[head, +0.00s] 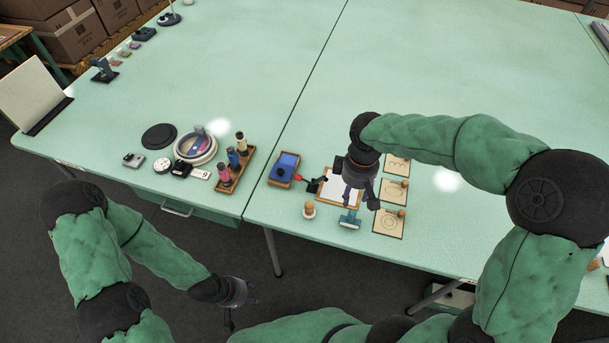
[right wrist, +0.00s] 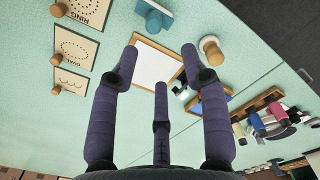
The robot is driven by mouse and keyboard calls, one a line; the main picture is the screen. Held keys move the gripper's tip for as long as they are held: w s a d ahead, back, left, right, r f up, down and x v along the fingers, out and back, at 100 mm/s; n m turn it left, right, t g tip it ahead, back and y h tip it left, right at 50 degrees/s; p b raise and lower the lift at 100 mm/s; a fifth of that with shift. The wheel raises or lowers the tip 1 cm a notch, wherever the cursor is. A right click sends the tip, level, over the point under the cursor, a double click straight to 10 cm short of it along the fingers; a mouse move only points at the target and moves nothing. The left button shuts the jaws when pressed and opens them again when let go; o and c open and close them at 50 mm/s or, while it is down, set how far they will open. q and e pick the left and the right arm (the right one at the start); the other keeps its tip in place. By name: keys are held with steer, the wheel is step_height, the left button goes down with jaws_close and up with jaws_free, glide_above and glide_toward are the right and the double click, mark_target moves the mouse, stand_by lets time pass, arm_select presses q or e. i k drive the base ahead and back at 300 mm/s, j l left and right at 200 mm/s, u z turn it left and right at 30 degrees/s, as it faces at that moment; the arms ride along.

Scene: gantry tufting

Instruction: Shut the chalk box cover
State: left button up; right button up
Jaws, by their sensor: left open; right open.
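No box is clearly marked as the chalk box. A small blue box (head: 285,167) with a wooden edge sits left of the clipboard in the head view; I cannot tell whether it is the chalk box or how its cover stands. It is partly behind a finger in the right wrist view (right wrist: 212,100). My right gripper (head: 358,196) is open and empty above the clipboard, to the right of the blue box. Its spread fingers also show in the right wrist view (right wrist: 160,60). My left gripper (head: 243,300) is open and empty, low in front of the table.
A clipboard (head: 327,190) lies under my right gripper, with cards (head: 390,222) to its right. A wooden-knobbed piece (head: 309,209) and a blue-headed tool (head: 349,219) stand near the front edge. A spool rack (head: 236,168) and round dish (head: 195,148) are left.

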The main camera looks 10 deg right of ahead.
mark_target(280, 171)
steer(key=i+l+u, duration=0.1)
steer(key=u, duration=0.3)
steer(key=i+l+u, duration=0.1)
steer(key=l+u, duration=0.45)
steer(key=u, duration=0.25)
steer(key=i, duration=0.05)
